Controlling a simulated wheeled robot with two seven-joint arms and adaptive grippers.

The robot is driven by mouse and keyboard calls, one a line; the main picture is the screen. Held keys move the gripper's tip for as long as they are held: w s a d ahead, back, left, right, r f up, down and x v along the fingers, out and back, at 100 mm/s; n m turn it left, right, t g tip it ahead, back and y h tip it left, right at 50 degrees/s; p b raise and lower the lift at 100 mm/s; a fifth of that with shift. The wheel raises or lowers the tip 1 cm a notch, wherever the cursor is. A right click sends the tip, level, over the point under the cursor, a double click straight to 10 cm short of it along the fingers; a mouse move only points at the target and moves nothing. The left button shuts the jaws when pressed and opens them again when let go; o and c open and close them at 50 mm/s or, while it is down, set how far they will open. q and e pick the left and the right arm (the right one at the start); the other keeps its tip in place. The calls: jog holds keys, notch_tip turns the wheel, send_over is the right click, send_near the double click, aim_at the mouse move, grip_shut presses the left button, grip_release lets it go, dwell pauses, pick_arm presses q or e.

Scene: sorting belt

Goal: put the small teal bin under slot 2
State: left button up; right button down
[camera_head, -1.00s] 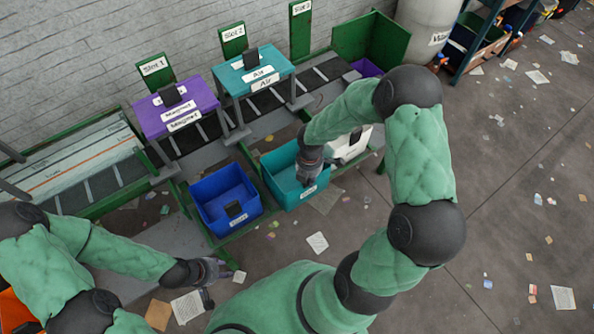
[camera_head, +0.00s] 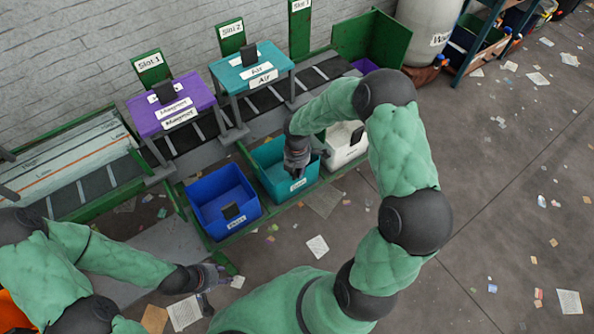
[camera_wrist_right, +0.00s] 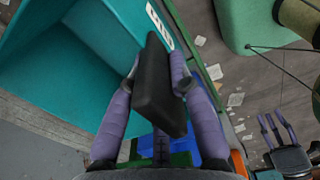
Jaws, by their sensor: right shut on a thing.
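The small teal bin (camera_head: 270,172) stands in the row of bins in front of the belt, between the blue and white bins. My right gripper (camera_head: 297,164) reaches down to it from above. In the right wrist view, its purple fingers (camera_wrist_right: 155,80) are shut on the black handle (camera_wrist_right: 158,95) at the wall of the teal bin (camera_wrist_right: 95,75). The Slot 2 sign (camera_head: 232,36) is on the wall side, behind the teal Air table. My left gripper (camera_head: 218,276) is low at the front left, empty; its fingers look spread in the wrist view (camera_wrist_right: 275,125).
A blue bin (camera_head: 221,190) is left of the teal bin, and a white bin (camera_head: 343,150) is right of it. The purple Magnet table (camera_head: 172,105) and teal Air table (camera_head: 252,70) straddle the belt. Paper scraps litter the floor; the right side is mostly clear.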

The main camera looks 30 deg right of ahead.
jog(key=shift+f, duration=0.15)
jog(key=c, duration=1.1)
grip_release()
notch_tip(320, 180, up, 12)
jog(key=p, duration=0.4)
jog(key=shift+r+p, duration=0.2)
jog(key=shift+p, duration=0.1)
